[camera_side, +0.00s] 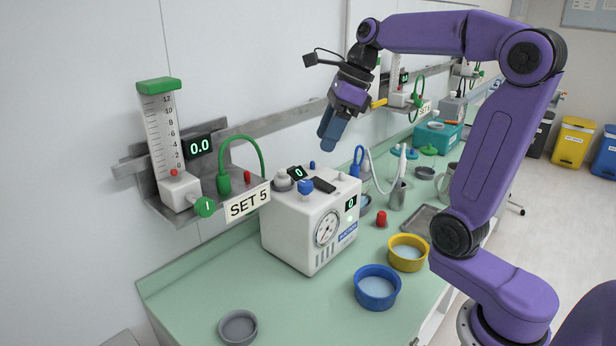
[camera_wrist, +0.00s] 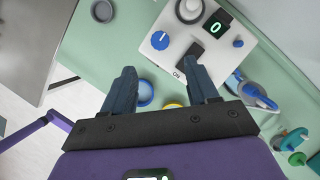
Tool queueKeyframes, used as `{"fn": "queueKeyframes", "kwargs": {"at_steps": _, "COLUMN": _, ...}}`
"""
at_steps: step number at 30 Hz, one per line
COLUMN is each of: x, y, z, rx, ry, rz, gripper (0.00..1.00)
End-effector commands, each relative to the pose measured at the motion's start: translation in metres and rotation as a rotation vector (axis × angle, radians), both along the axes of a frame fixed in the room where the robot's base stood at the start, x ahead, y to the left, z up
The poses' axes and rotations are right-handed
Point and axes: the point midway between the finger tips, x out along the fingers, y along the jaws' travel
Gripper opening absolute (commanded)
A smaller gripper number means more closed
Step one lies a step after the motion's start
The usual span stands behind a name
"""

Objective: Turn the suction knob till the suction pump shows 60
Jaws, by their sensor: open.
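The suction pump (camera_side: 285,235) is a white box on the green counter, with a round gauge (camera_side: 326,229) on its front. Its top display (camera_side: 298,172) reads 0, also in the wrist view (camera_wrist: 216,27), and its front display (camera_side: 350,203) reads 0. On top are a blue knob (camera_side: 305,187), also in the wrist view with a white mark (camera_wrist: 160,40), a pale round knob (camera_side: 283,181) and a black switch (camera_side: 324,185) beside the word ON. I cannot tell which is the suction knob. My gripper (camera_side: 329,133) is open and empty, above the pump, touching nothing.
A flowmeter (camera_side: 160,130) reading 0.0 is on the wall rail behind left, marked SET 5. Blue (camera_side: 377,290) and yellow (camera_side: 407,256) bowls, a red-topped item (camera_side: 381,219) and a metal tray (camera_side: 428,222) stand right of the pump. The front-left counter is mostly free.

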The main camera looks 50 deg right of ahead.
Motion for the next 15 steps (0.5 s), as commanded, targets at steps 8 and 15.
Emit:
{"fn": "queueKeyframes", "kwargs": {"at_steps": 8, "x": 0.013, "y": 0.015, "z": -0.050, "rx": 0.000, "ry": 0.005, "rz": 0.005, "gripper": 0.59}}
{"fn": "queueKeyframes", "kwargs": {"at_steps": 15, "x": 0.024, "y": 0.025, "z": -0.084, "rx": 0.001, "ry": 0.003, "rz": 0.003, "gripper": 0.59}}
